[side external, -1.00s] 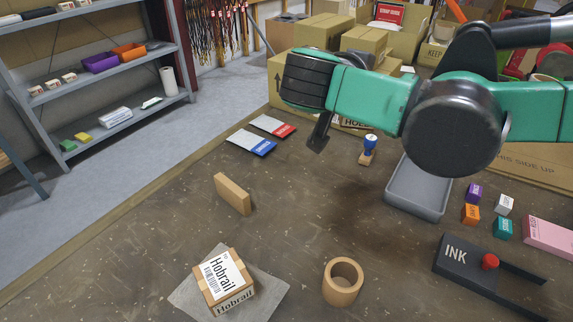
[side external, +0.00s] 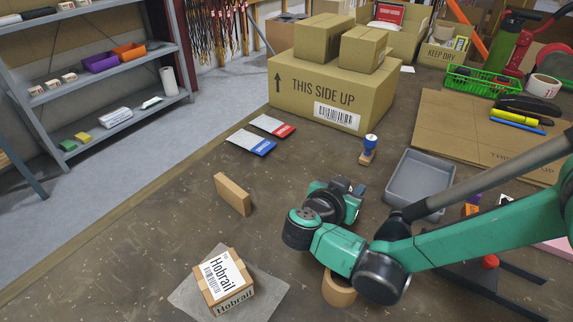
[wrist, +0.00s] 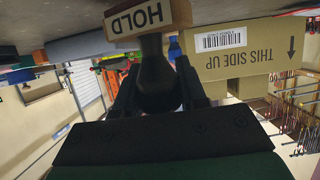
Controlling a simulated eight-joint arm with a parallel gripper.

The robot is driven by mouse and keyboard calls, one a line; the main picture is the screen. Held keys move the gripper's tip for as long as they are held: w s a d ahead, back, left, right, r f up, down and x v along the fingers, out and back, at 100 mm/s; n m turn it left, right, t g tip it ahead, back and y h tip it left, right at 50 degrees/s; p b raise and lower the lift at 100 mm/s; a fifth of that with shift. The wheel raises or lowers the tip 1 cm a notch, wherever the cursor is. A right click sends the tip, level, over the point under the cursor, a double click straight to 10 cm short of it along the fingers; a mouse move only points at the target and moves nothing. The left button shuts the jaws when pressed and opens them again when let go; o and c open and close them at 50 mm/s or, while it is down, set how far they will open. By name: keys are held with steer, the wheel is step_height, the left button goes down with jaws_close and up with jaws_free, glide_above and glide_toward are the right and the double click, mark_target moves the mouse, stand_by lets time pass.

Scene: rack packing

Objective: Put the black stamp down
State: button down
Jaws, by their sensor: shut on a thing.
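The black stamp (wrist: 158,78) has a black handle and a wooden base lettered HOLD (wrist: 148,18). It fills the top middle of the wrist view, which looks upside down. My gripper (wrist: 157,92) is shut on its black handle, one finger on each side. In the side external view my gripper (side external: 350,190) is low over the middle of the table, with the wrist bent sideways. I cannot make out the black stamp in that view. Whether its base touches the table cannot be told.
A wooden block (side external: 232,194) stands left of my gripper. A blue-handled stamp (side external: 368,150) and a grey tray (side external: 408,160) are behind and right. A cardboard ring (side external: 338,292) is partly behind my arm. A Hobrail box (side external: 226,283) sits on a grey mat front left.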

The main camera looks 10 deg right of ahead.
steer(key=shift+f, duration=0.55)
steer(key=c, duration=0.5)
jaws_free()
